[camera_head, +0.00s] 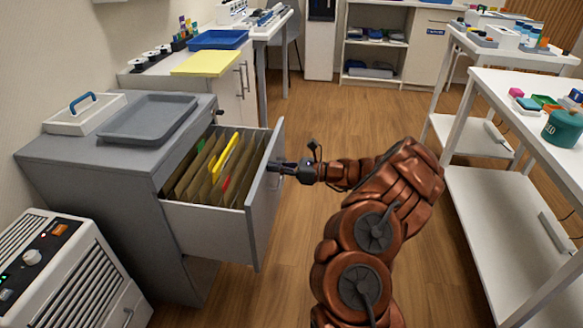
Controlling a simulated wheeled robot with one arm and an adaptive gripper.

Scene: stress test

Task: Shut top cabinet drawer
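The top drawer (208,232) of the grey cabinet (95,179) is pulled far out. It holds brown folders with yellow, green and red tabs. The drawer's front panel (266,205) faces right, toward my arm. My gripper (283,168) is at the upper outer side of the front panel, pointing left, close to or touching it. The fingers are small and dark here, and I cannot tell whether they are open or shut. The drawer's handle is not clearly visible.
A grey tray (150,118) and a white caddy with a blue handle (84,114) sit on the cabinet. A white appliance (65,268) stands at the lower left. White tables (490,190) line the right side. Wood floor (330,115) is clear between them.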

